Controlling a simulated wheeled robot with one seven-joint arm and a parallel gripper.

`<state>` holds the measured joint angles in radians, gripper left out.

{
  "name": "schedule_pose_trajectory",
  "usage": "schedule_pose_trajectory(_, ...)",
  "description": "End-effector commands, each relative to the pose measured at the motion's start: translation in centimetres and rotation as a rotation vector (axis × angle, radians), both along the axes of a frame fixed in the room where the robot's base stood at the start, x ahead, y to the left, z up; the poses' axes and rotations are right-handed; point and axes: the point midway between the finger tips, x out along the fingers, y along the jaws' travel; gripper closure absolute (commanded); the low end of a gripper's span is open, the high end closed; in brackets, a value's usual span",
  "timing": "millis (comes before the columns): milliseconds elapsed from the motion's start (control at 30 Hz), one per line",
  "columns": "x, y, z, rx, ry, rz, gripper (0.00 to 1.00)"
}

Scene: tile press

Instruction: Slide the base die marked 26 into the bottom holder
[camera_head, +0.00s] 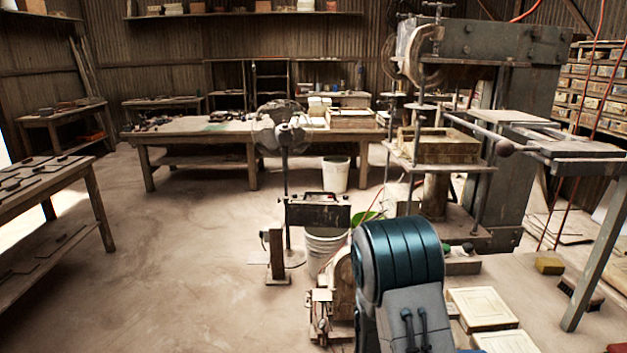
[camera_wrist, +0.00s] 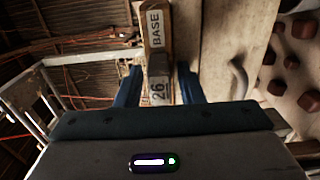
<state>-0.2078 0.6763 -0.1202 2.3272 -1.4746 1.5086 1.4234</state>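The base die (camera_wrist: 157,60) is in the wrist view, a narrow brownish edge with pale labels reading "BASE" and "26". The part with "26" lies between the two blue fingers of my gripper (camera_wrist: 159,88), which appear closed against its sides. In the head view neither my gripper nor the die can be made out; my arm hides that area. The press (camera_head: 500,100) stands at the right, with a yellowish frame (camera_head: 437,147) on its bed. I cannot tell whether this frame is the bottom holder.
A pale board or panel (camera_wrist: 232,40) is close beside the die in the wrist view. A long workbench (camera_head: 200,133) stands at the back and a table (camera_head: 40,180) at the left. The left floor is clear.

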Motion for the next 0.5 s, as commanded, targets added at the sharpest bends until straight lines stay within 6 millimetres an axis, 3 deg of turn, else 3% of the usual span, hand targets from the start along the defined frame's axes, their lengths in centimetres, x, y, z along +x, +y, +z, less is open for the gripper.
schedule_pose_trajectory(33, -0.01, 0.01, 0.01, 0.000, 0.000, 0.000, 0.65)
schedule_pose_trajectory(167, -0.01, 0.02, 0.00, 0.000, 0.000, 0.000, 1.00)
schedule_pose_trajectory(500, 0.00, 0.01, 0.63, -0.003, -0.001, -0.001, 1.00)
